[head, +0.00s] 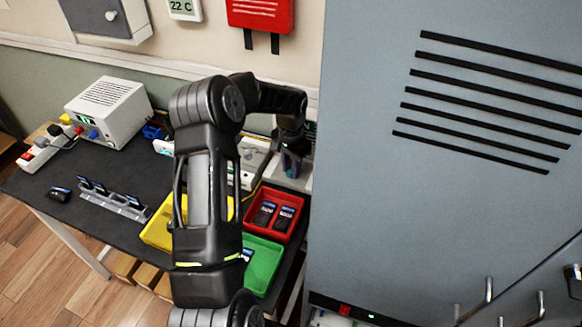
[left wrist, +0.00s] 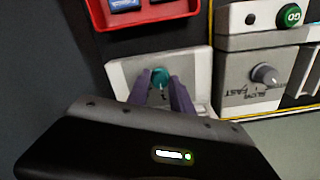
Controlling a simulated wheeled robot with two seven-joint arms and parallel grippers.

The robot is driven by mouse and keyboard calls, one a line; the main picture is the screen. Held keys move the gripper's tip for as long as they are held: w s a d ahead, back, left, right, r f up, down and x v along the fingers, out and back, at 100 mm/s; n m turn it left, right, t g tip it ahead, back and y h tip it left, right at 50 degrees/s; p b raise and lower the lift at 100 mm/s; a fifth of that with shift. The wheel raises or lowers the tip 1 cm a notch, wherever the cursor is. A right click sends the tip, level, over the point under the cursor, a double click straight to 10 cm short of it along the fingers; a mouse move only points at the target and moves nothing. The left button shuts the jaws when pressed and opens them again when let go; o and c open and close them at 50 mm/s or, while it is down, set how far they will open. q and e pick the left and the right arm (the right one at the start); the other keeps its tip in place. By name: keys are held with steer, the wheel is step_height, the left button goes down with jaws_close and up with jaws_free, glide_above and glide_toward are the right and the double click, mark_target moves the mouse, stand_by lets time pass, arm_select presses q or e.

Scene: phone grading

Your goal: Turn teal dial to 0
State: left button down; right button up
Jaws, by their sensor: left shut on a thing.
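The teal dial (left wrist: 160,77) sits on a pale panel box (left wrist: 122,75) in the left wrist view. My left gripper (left wrist: 161,88) has its two purple fingers on either side of the dial and is shut on it. The dial's markings are mostly hidden by the fingers. In the head view my left gripper (head: 293,160) is at the back right of the table, beside the grey cabinet, and the dial is hidden there. My right gripper is not in view.
A machine with a grey SLOW/FAST knob (left wrist: 265,75) and a green GO button (left wrist: 289,15) stands beside the panel. A red tray (head: 297,205) with phones, a green tray (head: 268,262) and a yellow tray (head: 156,236) lie nearby. The tall grey cabinet (head: 365,220) bounds the right.

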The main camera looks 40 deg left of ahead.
arm_select(q)
steer(key=shift+f+n+b, duration=0.15)
steer(key=shift+n+b, duration=0.75)
steer(key=shift+b, duration=0.1)
steer(key=shift+n+b, duration=0.95)
steer(key=shift+n, duration=0.15)
steer(key=shift+n+b, duration=0.7)
steer(key=shift+n, duration=0.5)
steer(key=shift+r+n+b, duration=0.2)
steer(key=shift+n+b, duration=0.35)
steer(key=shift+n, duration=0.85)
steer(key=c, duration=1.1)
jaws_free()
steer(key=shift+c, duration=0.2)
steer(key=shift+r, duration=0.1)
